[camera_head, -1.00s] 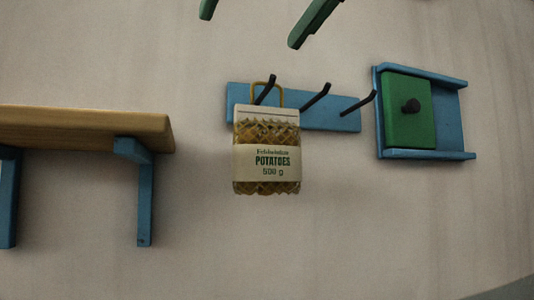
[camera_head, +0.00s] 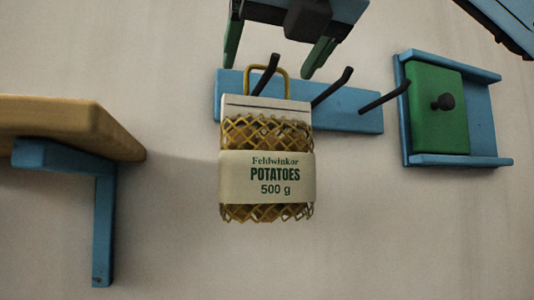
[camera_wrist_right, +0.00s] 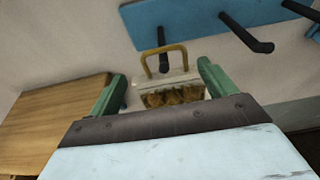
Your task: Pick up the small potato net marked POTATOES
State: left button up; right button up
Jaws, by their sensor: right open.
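The potato net (camera_head: 267,170) hangs upright by its yellow loop handle (camera_head: 268,70) from the left dark hook (camera_head: 266,76) of a blue wall rail. Its pale band reads POTATOES 500 g. My right gripper (camera_head: 275,60) is open and empty, above and in front of the net's top, with its two green fingers to either side of the handle in the head view. In the right wrist view the handle (camera_wrist_right: 165,58) and the net's top (camera_wrist_right: 170,88) show between and beyond the open fingers (camera_wrist_right: 160,85). My left gripper is not in view.
The blue rail (camera_head: 352,120) has two more hooks, both empty, right of the net. A wooden shelf (camera_head: 60,122) on blue brackets is at the left. A blue frame with a green sliding panel (camera_head: 438,120) and dark knob is at the right. The wall below the net is clear.

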aim_at(268, 79)
jog(key=shift+w+f+p, duration=0.1)
jog(key=shift+w+p, duration=0.5)
jog(key=shift+w, duration=0.2)
jog(key=p+x, duration=0.1)
jog(key=x, duration=0.2)
jog(key=shift+d, duration=0.2)
jog(key=shift+w+a+f, duration=0.1)
jog(key=shift+w+f, duration=0.05)
jog(key=shift+w, duration=0.2)
jog(key=shift+s+a, duration=0.1)
jog(key=shift+c, duration=1.1)
jog(key=c, duration=1.4)
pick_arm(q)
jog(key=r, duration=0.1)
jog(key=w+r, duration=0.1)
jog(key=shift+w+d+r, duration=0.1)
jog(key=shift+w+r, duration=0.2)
pick_arm(e)
grip_shut()
